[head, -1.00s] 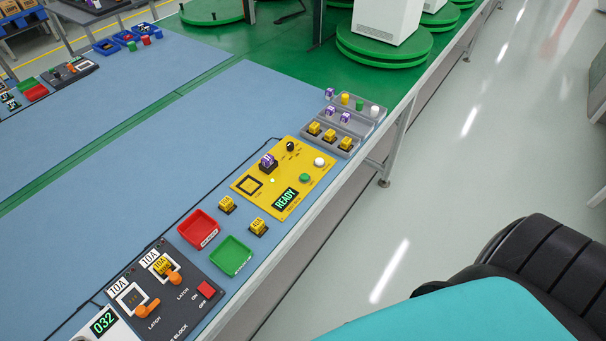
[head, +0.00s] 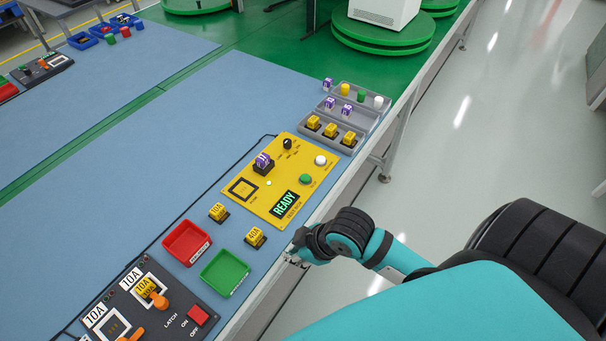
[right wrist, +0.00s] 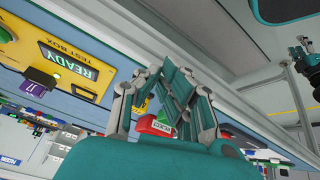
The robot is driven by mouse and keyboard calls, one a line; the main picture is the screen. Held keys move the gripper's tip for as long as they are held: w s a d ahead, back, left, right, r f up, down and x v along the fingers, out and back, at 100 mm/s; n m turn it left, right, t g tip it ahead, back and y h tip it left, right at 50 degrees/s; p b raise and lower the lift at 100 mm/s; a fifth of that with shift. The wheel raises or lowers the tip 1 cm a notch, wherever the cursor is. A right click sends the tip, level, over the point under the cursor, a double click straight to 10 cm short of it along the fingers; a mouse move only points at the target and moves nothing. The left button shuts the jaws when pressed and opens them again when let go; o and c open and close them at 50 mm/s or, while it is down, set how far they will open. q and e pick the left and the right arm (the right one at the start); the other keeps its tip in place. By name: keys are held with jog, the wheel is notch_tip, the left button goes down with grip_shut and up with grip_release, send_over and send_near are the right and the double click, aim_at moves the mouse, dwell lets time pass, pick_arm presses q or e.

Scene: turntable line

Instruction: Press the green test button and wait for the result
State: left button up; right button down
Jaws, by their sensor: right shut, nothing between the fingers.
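The yellow test box (head: 238,207) lies on the blue bench mat. Its green button (head: 305,179) is to the right of the socket that holds a purple-topped block (head: 263,160). Its display (head: 285,203) reads READY, and it also shows in the right wrist view (right wrist: 67,65). A small light on the panel is lit. My right gripper (head: 291,258) is shut and empty at the bench's front edge, below the test box in the picture and apart from the button. Its fingers (right wrist: 165,82) also show in the right wrist view. My left gripper is not in view.
A white button (head: 320,160) and black knob (head: 287,144) share the panel. Yellow blocks (head: 256,237), a red tray (head: 165,245) and a green tray (head: 204,274) lie nearby. A grey sorting tray (head: 356,131) stands beyond the box. A dark latch block (head: 192,290) is at bottom.

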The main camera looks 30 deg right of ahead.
jog(key=w+d+r+n, duration=0.1)
jog(key=w, duration=0.1)
jog(key=w+d+r+n+y, duration=0.1)
jog(key=w+n, duration=0.1)
jog(key=w, duration=0.1)
jog(key=w+d+n, duration=0.1)
jog(key=w+n, duration=0.1)
jog(key=shift+w+d+r+t+y, duration=0.1)
jog(key=shift+w+r+t+y, duration=0.2)
jog(key=shift+r+y, duration=0.1)
jog(key=shift+n+t, duration=0.3)
jog(key=shift+n, duration=0.6)
jog(key=w+d+r, duration=0.2)
jog(key=w+d, duration=0.1)
jog(key=w+d+r, duration=0.1)
jog(key=w, duration=0.1)
jog(key=shift+d+r, duration=0.3)
jog(key=shift+r, duration=0.05)
jog(key=w+d+r+t, duration=0.1)
jog(key=w+d+r, duration=0.3)
jog(key=d+r, duration=0.1)
jog(key=shift+w+d+r+n+y, duration=0.3)
jog(key=shift+d+n, duration=0.1)
jog(key=shift+d, duration=0.1)
jog(key=b, duration=0.7)
send_over(304, 179)
notch_tip(304, 179, down, 7)
jog(key=shift+f, duration=0.1)
jog(key=shift+f+b, duration=0.45)
jog(key=shift+f, duration=0.35)
